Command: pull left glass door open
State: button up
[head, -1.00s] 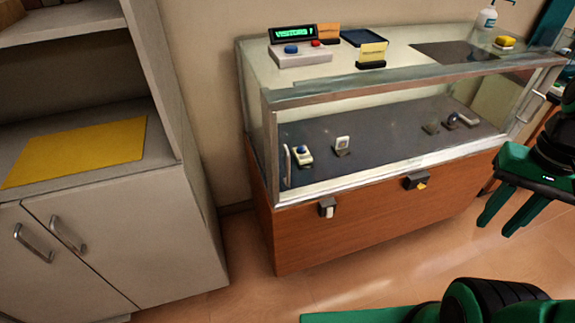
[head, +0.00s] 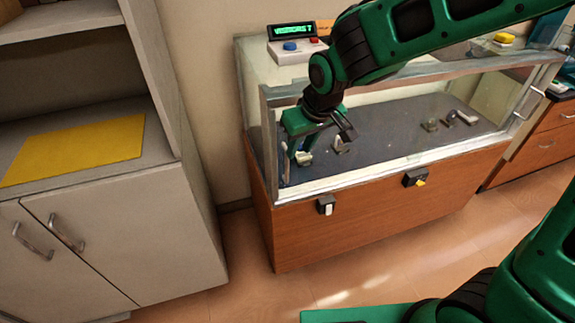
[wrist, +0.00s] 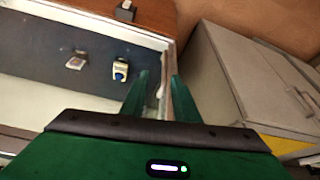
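The glass display case (head: 400,165) has a front glass pane in a pale metal frame. A slim upright handle (head: 285,174) stands at the left end of the front; in the head view my gripper hides most of it. My gripper (head: 306,142) is in front of this left end, pointing down toward the handle. In the wrist view my gripper (wrist: 159,80) has its two green fingers apart, with the frame edge and what looks like the handle (wrist: 160,88) between them. Whether a finger touches the handle I cannot tell.
A grey cabinet (head: 130,230) with a yellow mat (head: 80,150) stands at the left, separated from the case by a narrow gap. Small devices sit inside the case, and a lock (head: 415,178) and switch (head: 326,205) are on its wooden front.

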aim_at(288, 163)
jog(key=x, duration=0.7)
jog(key=a+x, duration=0.1)
jog(key=x, duration=0.3)
jog(key=shift+a, duration=0.1)
grip_shut()
